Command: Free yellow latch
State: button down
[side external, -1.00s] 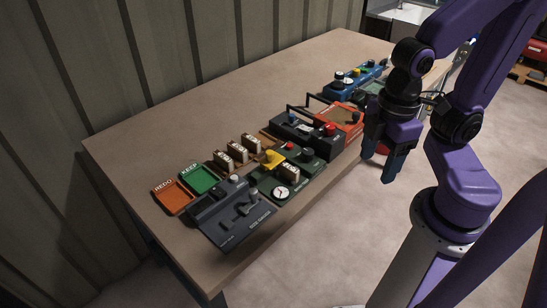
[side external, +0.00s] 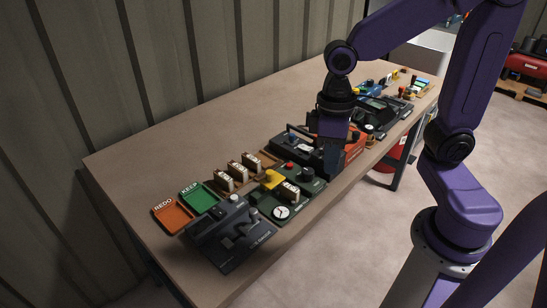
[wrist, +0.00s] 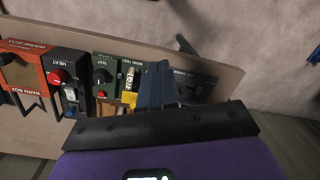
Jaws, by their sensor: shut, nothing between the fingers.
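The yellow latch (side external: 272,179) sits on the dark green tester (side external: 309,186), beside a small pale labelled block (side external: 288,191) held in that tester. In the wrist view the yellow latch (wrist: 129,99) shows just left of my fingers, partly covered by them and my gripper's dark bar. My gripper (side external: 332,170) is shut and empty, pointing down. In the side view it is right of the latch, in front of the right end of the black box (side external: 290,146). In the wrist view its blue fingers (wrist: 158,70) cover part of the tester.
Orange REDO (side external: 172,217) and green KEEP (side external: 197,195) trays lie left. A grey lever unit (side external: 230,232) stands at the front left. Several pale blocks stand in a wooden rack (side external: 243,178). An orange box (side external: 355,140) is behind my gripper. The table's back left is clear.

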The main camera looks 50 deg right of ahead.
jog(key=w+m, duration=0.6)
jog(key=w, duration=0.2)
jog(key=m+g+y, duration=0.1)
jog(key=m, duration=0.3)
send_over(273, 178)
jog(key=s+d, duration=0.1)
jog(key=s, duration=0.2)
jog(key=f, duration=0.1)
jog(key=w+d+f+m+y, duration=0.2)
jog(key=w+d+m, duration=0.5)
jog(key=w+d, duration=0.2)
jog(key=shift+f+m, duration=0.3)
jog(key=shift+w, duration=0.1)
jog(key=x, duration=1)
jog(key=shift+a, duration=0.15)
jog(key=shift+s+a, duration=0.3)
jog(key=shift+a, duration=0.3)
jog(key=shift+s+a, duration=0.25)
jog(key=shift+a, duration=0.35)
jog(key=shift+s+a, duration=0.3)
jog(key=shift+a, duration=0.3)
